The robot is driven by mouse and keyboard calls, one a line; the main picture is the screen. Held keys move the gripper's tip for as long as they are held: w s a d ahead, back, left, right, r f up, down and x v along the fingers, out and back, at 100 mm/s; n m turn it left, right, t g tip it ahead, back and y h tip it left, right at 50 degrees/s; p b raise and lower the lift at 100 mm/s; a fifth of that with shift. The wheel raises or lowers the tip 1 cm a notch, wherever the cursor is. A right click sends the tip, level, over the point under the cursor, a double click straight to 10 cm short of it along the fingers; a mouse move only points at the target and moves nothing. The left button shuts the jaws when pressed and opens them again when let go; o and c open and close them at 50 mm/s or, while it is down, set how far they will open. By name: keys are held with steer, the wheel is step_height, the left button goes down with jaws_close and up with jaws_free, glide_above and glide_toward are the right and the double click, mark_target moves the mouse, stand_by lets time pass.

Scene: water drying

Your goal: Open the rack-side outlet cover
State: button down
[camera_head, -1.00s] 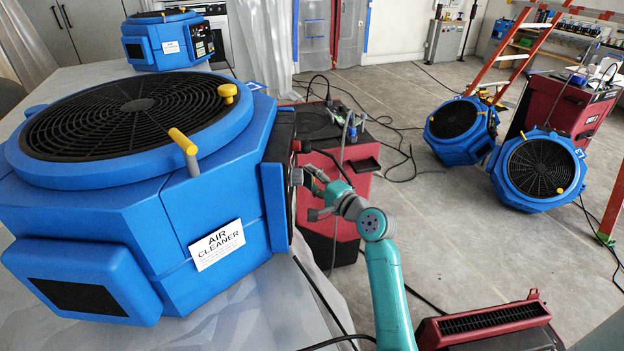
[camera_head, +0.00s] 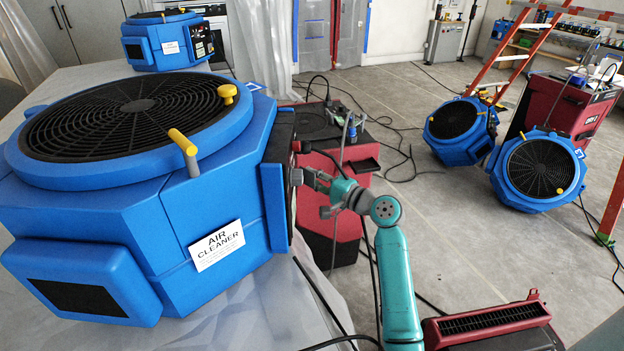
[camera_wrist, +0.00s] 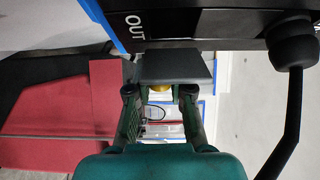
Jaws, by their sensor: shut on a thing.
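The blue air cleaner (camera_head: 190,220) stands on the covered table at the left in the head view. Its dark side panel faces my arm and is seen nearly edge-on. In the wrist view this panel (camera_wrist: 215,22) carries the label OUT, with a dark grey flap-like outlet cover (camera_wrist: 175,66) just below it, standing out toward my gripper. My gripper (camera_wrist: 160,92) is at the cover's near edge, shut on it, with a finger toward each side. A small yellow part shows between the fingers. In the head view my gripper (camera_head: 312,180) is beside the panel; the exact contact is hidden.
A thick black cable with a round plug (camera_wrist: 293,45) hangs from the panel right of the cover. A red machine (camera_head: 335,165) stands close behind my gripper. Blue fans (camera_head: 540,170) and an orange ladder (camera_head: 520,55) are farther right. Open floor lies between, with cables.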

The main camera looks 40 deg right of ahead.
mark_target(309, 171)
steer(key=n+g+y, duration=0.1)
steer(key=n+y, duration=0.1)
steer(key=w+n+g+y, duration=0.1)
steer(key=y, duration=0.2)
steer(key=d+n+g+y, duration=0.1)
steer(key=n+g+y, duration=0.1)
steer(key=shift+w+n+y, duration=0.25)
steer(key=shift+n+y, duration=0.05)
steer(key=shift+y, duration=0.1)
steer(key=shift+w+n+g+y, duration=0.2)
steer(key=shift+n+g+y, duration=0.55)
steer(key=shift+g, duration=0.15)
steer(key=shift+w+n+g+y, duration=0.25)
steer(key=shift+n+g+y, duration=0.45)
steer(key=shift+g, duration=0.2)
steer(key=shift+w+n+g+y, duration=0.2)
steer(key=shift+n+g+y, duration=0.5)
steer(key=shift+g, duration=0.2)
steer(key=shift+n+g, duration=0.35)
steer(key=shift+g, duration=0.05)
steer(key=c, duration=1)
jaws_free()
steer(key=shift+w, duration=0.1)
steer(key=shift+c, duration=0.2)
steer(key=v, duration=1.2)
steer(key=shift+f, duration=0.2)
